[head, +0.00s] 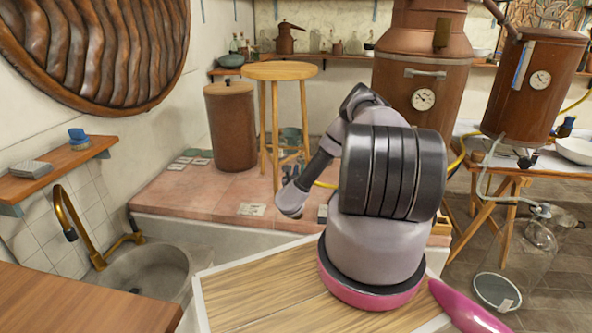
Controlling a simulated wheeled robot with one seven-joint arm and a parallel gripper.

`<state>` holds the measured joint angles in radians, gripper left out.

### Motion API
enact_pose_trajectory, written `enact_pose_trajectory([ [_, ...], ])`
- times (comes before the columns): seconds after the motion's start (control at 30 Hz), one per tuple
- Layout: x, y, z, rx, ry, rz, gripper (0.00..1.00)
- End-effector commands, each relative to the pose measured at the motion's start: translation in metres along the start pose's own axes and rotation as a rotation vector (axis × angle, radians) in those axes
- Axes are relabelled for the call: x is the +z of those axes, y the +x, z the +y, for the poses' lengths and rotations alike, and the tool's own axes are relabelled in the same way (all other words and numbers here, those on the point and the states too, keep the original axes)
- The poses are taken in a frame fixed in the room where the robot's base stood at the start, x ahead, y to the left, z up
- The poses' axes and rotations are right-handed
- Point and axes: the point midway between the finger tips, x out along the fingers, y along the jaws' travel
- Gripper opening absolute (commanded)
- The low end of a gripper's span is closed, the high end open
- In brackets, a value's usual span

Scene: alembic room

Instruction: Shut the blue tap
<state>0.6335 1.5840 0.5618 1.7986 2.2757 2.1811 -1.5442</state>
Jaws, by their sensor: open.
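I cannot make out the blue tap for certain. A small dark-blue fitting (566,126) shows beside the copper vessel at the right, by a yellow hose; it is too small to tell whether it is a tap or how its handle stands. My arm is folded in the middle of the head view.
A copper vessel (541,80) stands on a trestle table at the right, with a glass vessel (527,250) on the floor below. A larger copper still (422,70) and a wooden stool (279,72) stand behind my arm. A sink (150,270) with a brass faucet (75,220) is at left.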

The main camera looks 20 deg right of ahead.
Motion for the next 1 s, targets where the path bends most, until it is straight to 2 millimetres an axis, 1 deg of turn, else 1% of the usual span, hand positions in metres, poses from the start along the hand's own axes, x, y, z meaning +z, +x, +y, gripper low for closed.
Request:
enact_pose_trajectory([
  [0.1, -0.0003, 0.0053, -0.0002, 0.000, 0.000, 0.000, 0.53],
  [0.33, -0.0002, 0.0059, 0.0000, 0.001, 0.000, 0.000, 0.53],
  [0.37, -0.0002, 0.0059, 0.0000, 0.001, 0.000, 0.000, 0.49],
  [0.4, -0.0002, 0.0059, 0.0000, 0.001, 0.000, 0.000, 0.34],
  [0.5, -0.0001, 0.0058, 0.0000, 0.001, 0.000, 0.000, 0.00],
  [0.77, 0.0000, 0.0058, -0.0002, 0.009, 0.000, -0.002, 0.00],
  [1.0, 0.0001, 0.0059, 0.0000, 0.088, -0.002, -0.018, 0.00],
])
